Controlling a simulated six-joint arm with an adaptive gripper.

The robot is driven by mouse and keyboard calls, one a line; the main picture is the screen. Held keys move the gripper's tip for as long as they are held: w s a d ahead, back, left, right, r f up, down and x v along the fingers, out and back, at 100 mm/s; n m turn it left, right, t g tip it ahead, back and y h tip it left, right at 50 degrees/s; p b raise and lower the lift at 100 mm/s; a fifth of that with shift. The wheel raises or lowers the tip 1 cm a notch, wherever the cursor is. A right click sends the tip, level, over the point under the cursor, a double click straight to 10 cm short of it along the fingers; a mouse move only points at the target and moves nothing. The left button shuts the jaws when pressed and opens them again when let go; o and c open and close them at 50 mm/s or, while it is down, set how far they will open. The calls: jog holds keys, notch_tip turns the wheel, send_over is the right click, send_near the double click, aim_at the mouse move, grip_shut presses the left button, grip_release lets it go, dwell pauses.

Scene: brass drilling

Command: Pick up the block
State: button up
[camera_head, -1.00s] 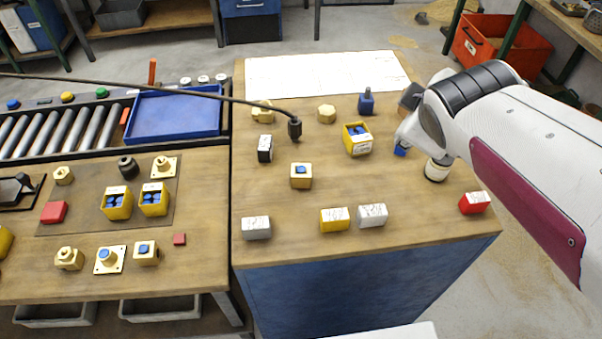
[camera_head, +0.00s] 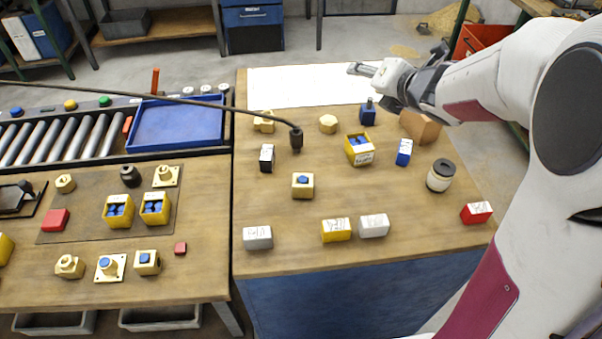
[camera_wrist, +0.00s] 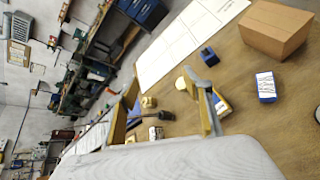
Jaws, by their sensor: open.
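Several labelled blocks lie on the right-hand table: a blue block (camera_head: 404,152), a black block (camera_head: 267,158), a grey block (camera_head: 257,238), a yellow block (camera_head: 336,231), a white block (camera_head: 373,226) and a red block (camera_head: 476,213). Which one the task means, I cannot tell. My gripper (camera_head: 358,72) is open and empty, raised over the back of the table near the white sheet. In the wrist view, its spread fingers (camera_wrist: 165,85) have no block between them in contact. The blue block (camera_wrist: 266,86) shows right of the fingers.
A brown box (camera_head: 422,128), a yellow bin (camera_head: 358,150), a dark blue piece (camera_head: 367,114) and a round canister (camera_head: 440,176) stand near the blue block. A thin dark rod (camera_head: 230,98) crosses above the tables.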

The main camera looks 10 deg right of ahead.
aim_at(303, 186)
jog(key=s+a+f+n+g+y, duration=0.1)
jog(key=a+f+n+g+y, duration=0.1)
jog(key=f+n, duration=0.3)
jog(key=s+a+f+n+g+y, duration=0.2)
jog(key=a+f+n+y, duration=0.1)
jog(key=f+n+y, duration=0.1)
jog(key=s+a+f+n+g+y, duration=0.1)
jog(key=a+f+n+g+y, duration=0.1)
jog(key=f+n, duration=0.4)
jog(key=shift+s+a+f+n+y, duration=0.1)
jog(key=shift+s+a+n+y, duration=0.1)
jog(key=shift+n, duration=0.3)
jog(key=shift+s+a+f+n+y, duration=0.1)
jog(key=shift+a+n+y, duration=0.1)
jog(key=shift+n, duration=0.3)
jog(key=s+f+n+g, duration=0.1)
jog(key=s+f+n+g+y, duration=0.1)
jog(key=s+n, duration=0.1)
jog(key=s+f+n+g+y, duration=0.1)
jog(key=s, duration=0.1)
jog(key=shift+s+a+f, duration=0.1)
jog(key=shift+s+a, duration=0.05)
jog(key=shift+a, duration=0.2)
jog(key=shift+s+f+n+g, duration=0.15)
jog(key=shift+s+n+g, duration=0.35)
jog(key=shift+x, duration=1.35)
